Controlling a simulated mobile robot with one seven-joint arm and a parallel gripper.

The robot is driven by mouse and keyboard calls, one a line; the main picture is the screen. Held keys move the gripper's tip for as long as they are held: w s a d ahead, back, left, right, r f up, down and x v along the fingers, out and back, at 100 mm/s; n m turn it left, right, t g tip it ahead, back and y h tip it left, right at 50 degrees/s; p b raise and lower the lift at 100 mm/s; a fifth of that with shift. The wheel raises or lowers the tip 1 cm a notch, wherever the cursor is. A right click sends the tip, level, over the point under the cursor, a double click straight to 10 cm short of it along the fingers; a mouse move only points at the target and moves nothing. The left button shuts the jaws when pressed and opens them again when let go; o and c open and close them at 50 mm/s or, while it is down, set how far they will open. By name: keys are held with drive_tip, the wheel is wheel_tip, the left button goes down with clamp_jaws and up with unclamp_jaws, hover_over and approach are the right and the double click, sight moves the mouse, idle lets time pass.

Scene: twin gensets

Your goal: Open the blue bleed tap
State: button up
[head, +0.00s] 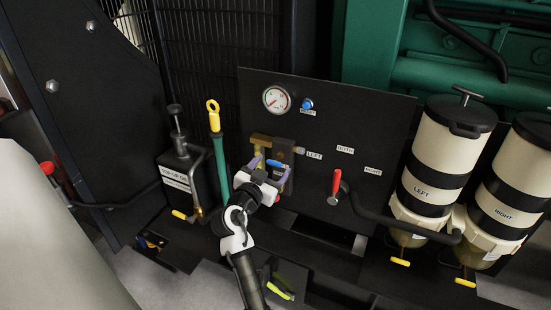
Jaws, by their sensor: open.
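The blue bleed tap (278,164) is a small blue lever on a brass-coloured fitting (262,143) low on the left of the black panel. My gripper (271,163) has purple fingers and is open. It is in front of the fitting, with one finger to the left of the blue lever and the other at its right. Whether either finger touches the lever I cannot tell. The lower part of the fitting is hidden behind the gripper.
The black panel (390,125) carries a gauge (277,98), a blue button (307,103) and a red lever (336,183). A green dipstick tube with a yellow ring (213,106) stands close left of the gripper. Two filters, left (447,150) and right (515,185), stand at the right.

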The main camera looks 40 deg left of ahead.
sight(276, 160)
drive_tip(key=shift+x, duration=1.6)
drive_tip(key=c, duration=0.9)
